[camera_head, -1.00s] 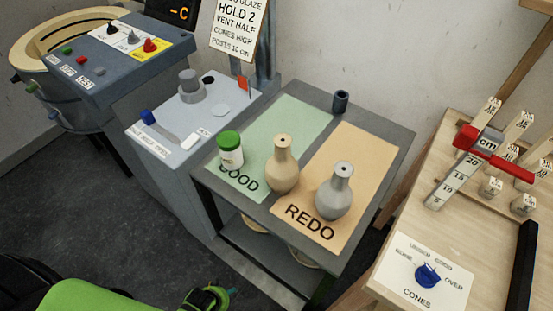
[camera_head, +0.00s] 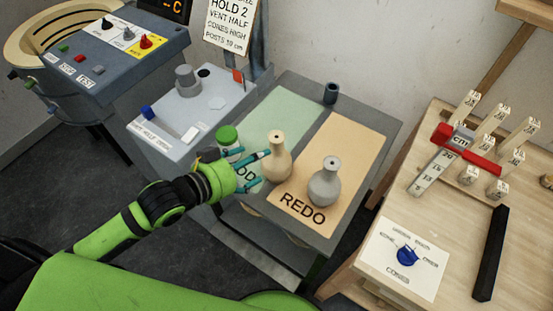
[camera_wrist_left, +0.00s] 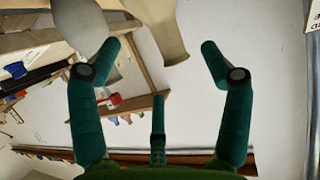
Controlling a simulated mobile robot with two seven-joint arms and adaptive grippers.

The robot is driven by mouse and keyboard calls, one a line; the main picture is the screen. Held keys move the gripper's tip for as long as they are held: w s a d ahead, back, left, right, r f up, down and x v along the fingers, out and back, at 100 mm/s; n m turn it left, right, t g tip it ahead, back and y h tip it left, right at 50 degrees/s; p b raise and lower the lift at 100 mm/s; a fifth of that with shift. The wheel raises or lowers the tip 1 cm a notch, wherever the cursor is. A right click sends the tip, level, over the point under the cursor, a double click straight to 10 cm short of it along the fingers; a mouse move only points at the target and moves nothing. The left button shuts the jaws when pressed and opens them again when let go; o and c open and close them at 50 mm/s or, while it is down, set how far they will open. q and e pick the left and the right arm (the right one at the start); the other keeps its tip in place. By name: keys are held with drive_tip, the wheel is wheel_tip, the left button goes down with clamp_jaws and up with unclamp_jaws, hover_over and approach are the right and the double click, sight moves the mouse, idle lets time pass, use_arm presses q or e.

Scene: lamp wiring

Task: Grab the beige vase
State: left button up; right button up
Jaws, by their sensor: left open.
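The beige vase (camera_head: 278,162) stands upright on the small grey table, near the border of the green GOOD area and the orange REDO area. My left gripper (camera_head: 262,170) is open, just left of the vase, with its teal fingers pointing at it. One fingertip overlaps the vase's edge in the head view; I cannot tell if it touches. In the left wrist view the vase (camera_wrist_left: 166,28) shows at the top, in the gap between the spread fingers (camera_wrist_left: 160,55). My right gripper is not in view.
A grey vase (camera_head: 325,185) stands close by on the right, on the REDO area. A green-lidded white jar (camera_head: 227,136) is partly hidden behind my left gripper. A dark cup (camera_head: 331,93) stands at the table's back edge. A wooden bench (camera_head: 455,235) is at right.

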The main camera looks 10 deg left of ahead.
sight(275, 148)
use_arm(q)
drive_tip(key=w+d, duration=0.1)
drive_tip(key=w+d+p, duration=0.1)
drive_tip(key=w, duration=0.1)
drive_tip(key=w+d+f+p, duration=0.1)
drive_tip(key=w, duration=0.1)
drive_tip(key=shift+w+d, duration=0.25)
drive_tip(key=shift+w+d+f, duration=0.15)
drive_tip(key=shift+w+f, duration=0.05)
drive_tip(key=shift+s, duration=0.1)
clamp_jaws()
drive_tip(key=shift+r, duration=0.1)
